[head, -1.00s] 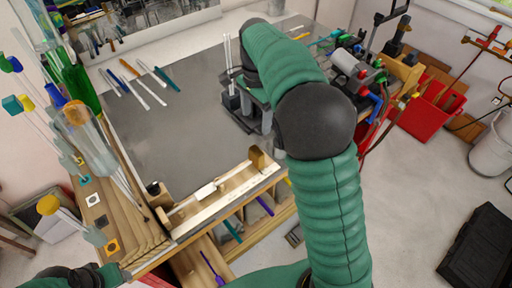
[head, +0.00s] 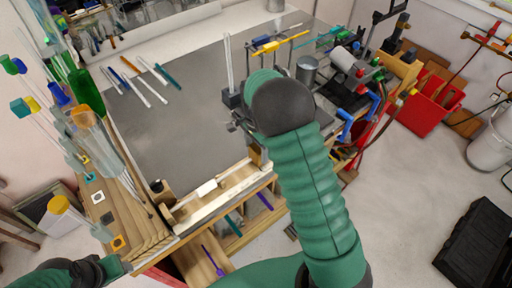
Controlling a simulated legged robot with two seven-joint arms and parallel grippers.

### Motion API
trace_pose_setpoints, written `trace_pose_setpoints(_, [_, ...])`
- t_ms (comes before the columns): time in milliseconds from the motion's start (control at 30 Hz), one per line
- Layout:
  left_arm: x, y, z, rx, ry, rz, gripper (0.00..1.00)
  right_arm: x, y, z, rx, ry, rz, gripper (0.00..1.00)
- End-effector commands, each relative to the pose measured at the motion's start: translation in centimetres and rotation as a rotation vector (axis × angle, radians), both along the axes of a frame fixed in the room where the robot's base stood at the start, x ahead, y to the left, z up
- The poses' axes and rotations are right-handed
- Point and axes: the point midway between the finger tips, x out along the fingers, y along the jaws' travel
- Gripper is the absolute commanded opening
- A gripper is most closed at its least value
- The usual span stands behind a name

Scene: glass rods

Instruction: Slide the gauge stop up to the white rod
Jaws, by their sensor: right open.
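The wooden gauge rail (head: 222,200) lies along the table's front edge. A short white piece (head: 207,188), which looks like the white rod, rests on it left of the middle. A tan upright block (head: 255,153), which looks like the gauge stop, stands at the rail's right end, apart from the white piece. My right gripper (head: 240,127) is open, just behind and above this block; my arm partly hides both. My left gripper (head: 118,266) shows only in part at the lower left, away from the rail; its jaws are unclear.
Several coloured and white rods (head: 142,82) lie at the back left of the grey mat (head: 180,125). A metal cup (head: 306,69) and burner gear stand at the right. Glass tubes crowd the left edge.

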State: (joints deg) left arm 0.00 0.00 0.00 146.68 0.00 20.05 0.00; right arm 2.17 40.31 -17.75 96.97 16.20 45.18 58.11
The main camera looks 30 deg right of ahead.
Motion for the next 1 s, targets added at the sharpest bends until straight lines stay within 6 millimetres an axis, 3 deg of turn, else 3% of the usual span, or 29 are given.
trace_pose_setpoints(67, [0.0,0.0,0.0,0.0,0.0,0.0,0.5,0.0,0.0,0.0,0.0,0.0,0.0,0.7])
trace_pose_setpoints(600, [0.0,0.0,0.0,0.0,0.0,0.0,0.5,0.1,0.0,0.0,0.0,-0.001,0.0,0.0])
trace_pose_setpoints(1000, [0.0,0.0,0.4,0.0,0.0,0.0,0.5,0.1,1.0,0.1,-0.001,-0.002,0.002,0.0])
